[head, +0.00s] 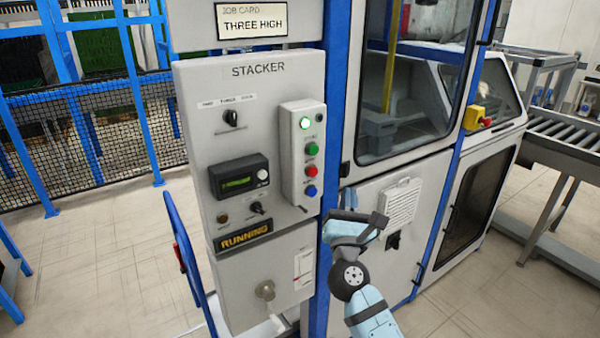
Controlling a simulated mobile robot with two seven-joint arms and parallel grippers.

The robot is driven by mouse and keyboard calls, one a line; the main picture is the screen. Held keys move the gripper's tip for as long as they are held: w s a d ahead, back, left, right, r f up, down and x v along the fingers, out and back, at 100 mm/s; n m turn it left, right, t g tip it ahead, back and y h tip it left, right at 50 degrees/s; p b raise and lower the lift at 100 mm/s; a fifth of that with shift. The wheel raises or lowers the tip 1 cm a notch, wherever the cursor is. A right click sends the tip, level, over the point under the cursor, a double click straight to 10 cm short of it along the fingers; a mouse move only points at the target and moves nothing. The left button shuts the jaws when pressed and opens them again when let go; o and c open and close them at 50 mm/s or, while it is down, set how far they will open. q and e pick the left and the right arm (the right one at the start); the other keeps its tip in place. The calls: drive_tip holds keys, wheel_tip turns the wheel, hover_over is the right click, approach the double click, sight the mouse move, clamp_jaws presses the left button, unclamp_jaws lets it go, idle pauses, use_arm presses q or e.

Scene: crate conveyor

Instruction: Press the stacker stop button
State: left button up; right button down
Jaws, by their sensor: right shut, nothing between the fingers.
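The grey stacker panel (262,120) stands in the middle of the head view. A light button box (289,150) on its right side has a lit green lamp at the top, a green button (311,149), a red button (311,170) and a blue button (311,191) in a column. The labels beside the buttons are too small to read. My right gripper (348,199) is shut and empty, just right of the box and a little below the red button, apart from it in the picture. My left gripper is not in view.
An amber sign (244,236) reads RUNNING. A job card (252,21) above reads THREE HIGH. A blue post (330,110) stands right of the panel, before a windowed machine. A red-and-yellow emergency button (474,118) is farther right. A mesh fence is at left.

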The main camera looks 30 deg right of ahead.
sight(313, 172)
idle(0.3)
drive_tip(key=w+b, duration=0.1)
drive_tip(key=w, duration=0.7)
drive_tip(key=shift+w+a, duration=0.3)
drive_tip(key=shift+w, duration=0.05)
idle(1.3)
idle(0.5)
drive_tip(key=shift+w+a, duration=0.1)
drive_tip(key=shift+w, duration=0.35)
